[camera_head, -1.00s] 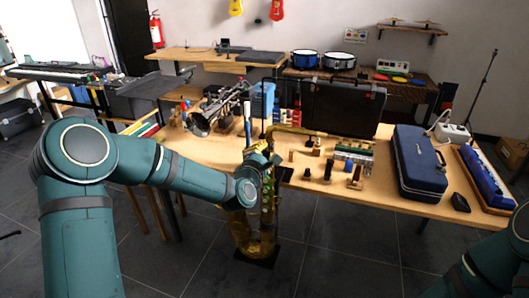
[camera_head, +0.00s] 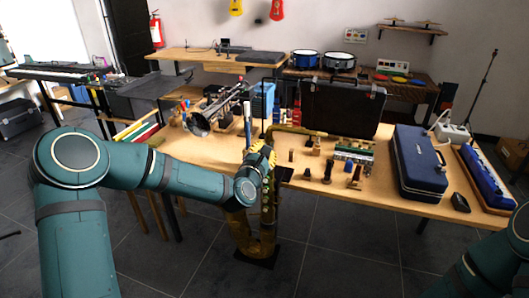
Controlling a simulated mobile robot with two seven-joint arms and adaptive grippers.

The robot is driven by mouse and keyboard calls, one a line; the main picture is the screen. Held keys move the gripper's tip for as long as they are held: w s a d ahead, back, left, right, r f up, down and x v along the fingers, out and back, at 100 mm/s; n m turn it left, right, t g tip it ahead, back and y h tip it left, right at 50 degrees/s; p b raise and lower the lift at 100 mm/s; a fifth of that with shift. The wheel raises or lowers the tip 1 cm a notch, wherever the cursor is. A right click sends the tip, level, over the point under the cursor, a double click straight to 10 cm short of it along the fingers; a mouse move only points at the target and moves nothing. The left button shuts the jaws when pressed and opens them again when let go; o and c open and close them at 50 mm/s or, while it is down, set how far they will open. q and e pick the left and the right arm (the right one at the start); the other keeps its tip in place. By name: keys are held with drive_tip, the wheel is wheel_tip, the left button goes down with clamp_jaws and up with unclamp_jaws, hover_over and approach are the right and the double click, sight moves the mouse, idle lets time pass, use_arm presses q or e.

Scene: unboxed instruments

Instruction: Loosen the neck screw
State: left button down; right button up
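A gold saxophone (camera_head: 266,240) stands upright on a dark base on the floor, in front of the wooden table. Its curved neck (camera_head: 292,130) reaches right over the table edge. My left arm comes in from the left, and its gripper (camera_head: 264,156) is at the top of the saxophone body, close to where the neck joins. The fingers are small and blend with the gold, so I cannot tell whether they are open or touch it. The neck screw cannot be made out. My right gripper is out of the picture; only part of that arm shows at the bottom right.
The floor (camera_head: 335,255) right of the saxophone is clear.

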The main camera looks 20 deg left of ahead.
use_arm(q)
drive_tip(key=shift+a, duration=0.1)
drive_tip(key=c, duration=0.9)
unclamp_jaws()
drive_tip(key=shift+o, duration=0.2)
drive_tip(key=shift+s, duration=0.1)
drive_tip(key=s, duration=1.1)
drive_tip(key=shift+s+a, duration=0.15)
drive_tip(key=shift+s, duration=0.25)
